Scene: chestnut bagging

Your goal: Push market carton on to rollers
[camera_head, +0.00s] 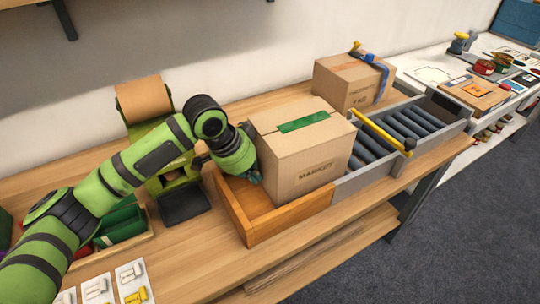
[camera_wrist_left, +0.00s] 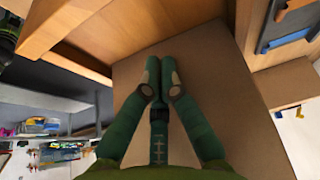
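The market carton (camera_head: 302,160) is a closed brown box with green tape on top and the word MARKET on its front. It sits at the right end of a wooden tray (camera_head: 246,222), beside the grey roller conveyor (camera_head: 400,130). My left gripper (camera_head: 254,178) is at the carton's left side, partly hidden by its own wrist. In the left wrist view its fingers (camera_wrist_left: 160,78) are together with nothing between them, against or very close to the carton's brown face (camera_wrist_left: 215,75). My right gripper is not in view.
A yellow bar (camera_head: 383,132) crosses the conveyor just right of the carton. Another carton (camera_head: 350,82) with a blue and yellow tape dispenser stands behind the rollers. A green machine with a brown roll (camera_head: 144,98) stands left of the tray.

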